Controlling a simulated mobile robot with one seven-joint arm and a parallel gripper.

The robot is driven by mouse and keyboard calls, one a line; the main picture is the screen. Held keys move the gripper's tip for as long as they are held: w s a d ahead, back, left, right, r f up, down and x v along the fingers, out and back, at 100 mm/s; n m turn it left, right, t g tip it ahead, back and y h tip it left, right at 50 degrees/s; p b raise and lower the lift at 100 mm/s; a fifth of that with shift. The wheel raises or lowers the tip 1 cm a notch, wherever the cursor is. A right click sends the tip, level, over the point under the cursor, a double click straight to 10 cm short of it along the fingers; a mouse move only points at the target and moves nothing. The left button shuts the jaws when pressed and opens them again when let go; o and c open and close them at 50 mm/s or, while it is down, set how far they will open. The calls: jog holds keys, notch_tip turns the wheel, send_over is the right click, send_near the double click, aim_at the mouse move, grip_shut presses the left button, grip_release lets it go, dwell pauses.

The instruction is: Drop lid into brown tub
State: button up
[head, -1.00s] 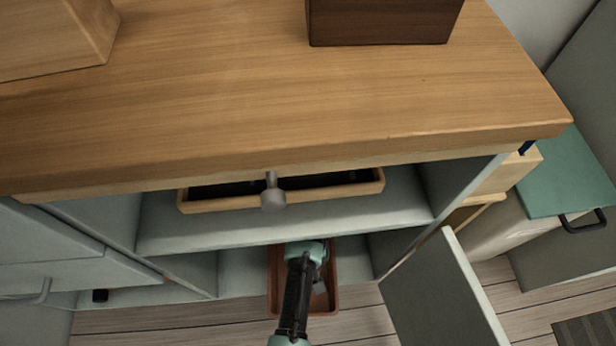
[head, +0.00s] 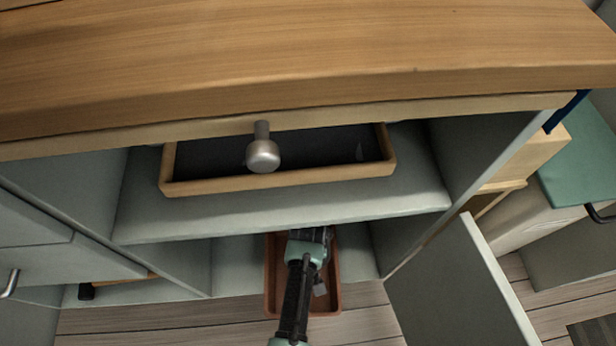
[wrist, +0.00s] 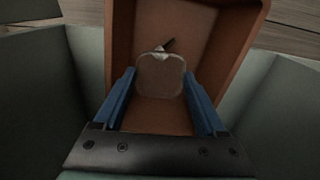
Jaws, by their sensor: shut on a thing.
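The brown tub (head: 333,299) sits in the lower compartment of the open cabinet, its front part showing below the shelf. It fills much of the wrist view (wrist: 122,45). My gripper (wrist: 160,82) is over the tub, its blue fingers on either side of a pale, rounded-square lid (wrist: 160,76). The lid is held between them, with the tub's floor behind it. A small dark piece shows at the lid's far edge; I cannot tell if it belongs to the lid. In the head view my arm and the shelf hide the lid and fingertips.
The open cabinet door (head: 455,290) stands to the right. A wooden countertop (head: 300,60) overhangs everything. A green-topped unit (head: 580,165) is at far right.

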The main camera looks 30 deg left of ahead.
jog(key=o, duration=1.2)
